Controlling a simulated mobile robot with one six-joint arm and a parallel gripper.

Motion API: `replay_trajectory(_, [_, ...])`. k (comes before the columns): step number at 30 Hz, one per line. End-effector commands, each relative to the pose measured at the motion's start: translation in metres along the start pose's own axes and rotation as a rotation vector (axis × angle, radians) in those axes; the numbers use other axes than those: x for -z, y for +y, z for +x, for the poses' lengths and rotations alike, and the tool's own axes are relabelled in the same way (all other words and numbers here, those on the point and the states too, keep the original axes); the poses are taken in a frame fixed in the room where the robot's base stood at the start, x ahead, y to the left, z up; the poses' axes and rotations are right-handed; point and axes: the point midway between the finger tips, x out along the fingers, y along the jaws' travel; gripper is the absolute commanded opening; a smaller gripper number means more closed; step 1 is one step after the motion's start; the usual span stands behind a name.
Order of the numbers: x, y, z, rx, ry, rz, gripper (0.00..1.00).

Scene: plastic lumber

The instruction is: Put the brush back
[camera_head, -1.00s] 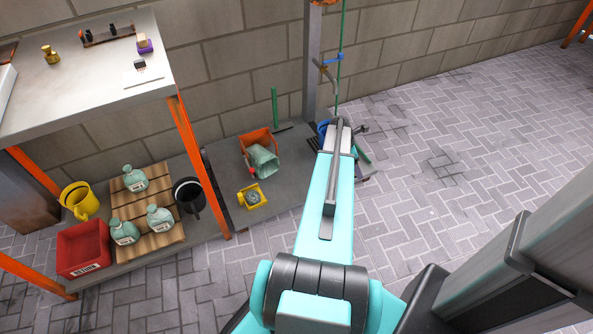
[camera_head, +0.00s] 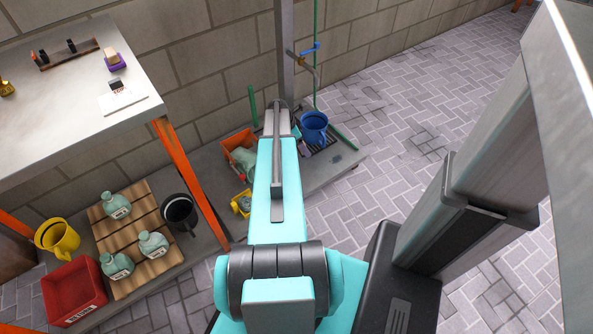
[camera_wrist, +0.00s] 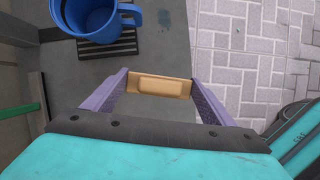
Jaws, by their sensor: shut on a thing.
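In the wrist view my gripper (camera_wrist: 158,84) has its purple fingers shut on the two ends of a tan wooden block (camera_wrist: 160,87), which looks like the back of the brush. Its bristles are hidden. The brush is above the dark grey low platform (camera_wrist: 160,35), with a blue mug (camera_wrist: 88,18) just beyond it on the left. In the head view my arm hides most of the gripper and the brush, near the blue mug (camera_head: 314,125).
A worktop (camera_head: 60,125) at left holds a rack (camera_head: 68,52), a purple dish (camera_head: 116,64) and a white card (camera_head: 115,100). Below are bottles on a pallet (camera_head: 165,225), a red bin (camera_head: 72,288) and a black mug (camera_head: 180,212). Paving at right is clear.

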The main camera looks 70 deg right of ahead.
Motion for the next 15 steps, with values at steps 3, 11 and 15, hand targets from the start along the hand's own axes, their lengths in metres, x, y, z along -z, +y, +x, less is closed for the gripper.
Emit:
replay_trajectory(3, [-0.0027,-0.0009,0.0009,0.001,0.0,0.004,0.6])
replay_trajectory(11, [-0.0049,-0.0018,0.0021,0.003,0.0,0.007,0.6])
replay_trajectory(15, [-0.0039,-0.0058,0.0057,0.004,0.0,0.01,0.6])
